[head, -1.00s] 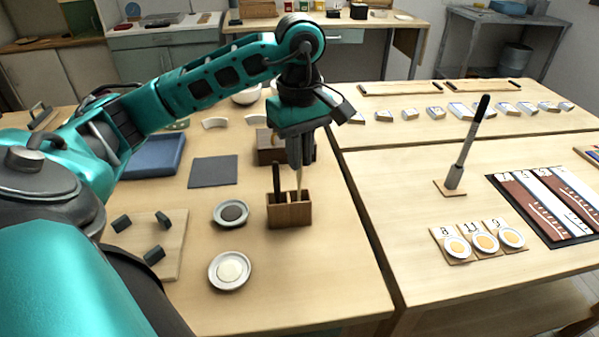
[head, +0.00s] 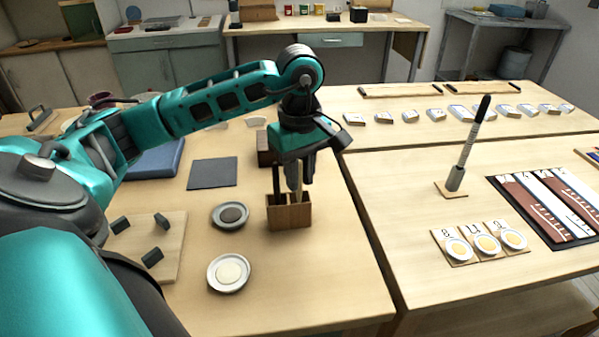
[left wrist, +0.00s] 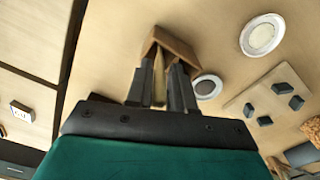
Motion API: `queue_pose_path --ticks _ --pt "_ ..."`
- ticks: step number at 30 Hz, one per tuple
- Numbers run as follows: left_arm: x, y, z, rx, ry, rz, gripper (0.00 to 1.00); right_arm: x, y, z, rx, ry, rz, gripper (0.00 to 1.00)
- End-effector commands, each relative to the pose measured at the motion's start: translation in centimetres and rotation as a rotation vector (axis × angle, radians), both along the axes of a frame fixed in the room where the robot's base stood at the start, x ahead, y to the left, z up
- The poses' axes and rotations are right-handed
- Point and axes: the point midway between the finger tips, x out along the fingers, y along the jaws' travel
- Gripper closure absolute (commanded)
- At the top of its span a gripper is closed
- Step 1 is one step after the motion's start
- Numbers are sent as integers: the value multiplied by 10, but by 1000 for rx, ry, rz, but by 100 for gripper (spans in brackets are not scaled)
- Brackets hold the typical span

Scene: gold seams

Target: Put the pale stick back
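The small wooden holder (head: 289,217) stands on the left table and holds a dark stick (head: 276,182) upright in its left part. My left gripper (head: 300,182) points down just above the holder's right part. The pale stick (left wrist: 159,86) shows between its two dark fingers in the left wrist view, and they appear closed on it. Its lower end reaches into the holder (left wrist: 172,43), and its upper part is hidden by the fingers in the head view. My right gripper is not in view.
Two round dishes (head: 229,272) (head: 230,215) stand left of the holder, beside a board with dark blocks (head: 172,257). A dark grey mat (head: 212,172) lies behind them. A brown box (head: 264,148) is close behind the gripper. The table front is clear.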

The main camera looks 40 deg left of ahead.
Motion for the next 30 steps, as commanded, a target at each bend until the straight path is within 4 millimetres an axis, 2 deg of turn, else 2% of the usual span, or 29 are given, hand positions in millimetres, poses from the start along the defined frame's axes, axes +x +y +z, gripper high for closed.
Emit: queue_pose_path --ticks 5,7,14,18,21,30 --pt "0 0 7 0 -1 0 78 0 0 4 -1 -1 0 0" --pt "1 0 17 -1 -4 0 78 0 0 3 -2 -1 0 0" --pt "1 0 69 -1 -6 -1 78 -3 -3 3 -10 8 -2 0" --pt "1 0 99 1 -5 1 78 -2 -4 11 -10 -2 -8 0" --pt "0 0 112 1 -3 1 78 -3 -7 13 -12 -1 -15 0" --pt "0 0 124 0 1 0 78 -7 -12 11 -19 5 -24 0"
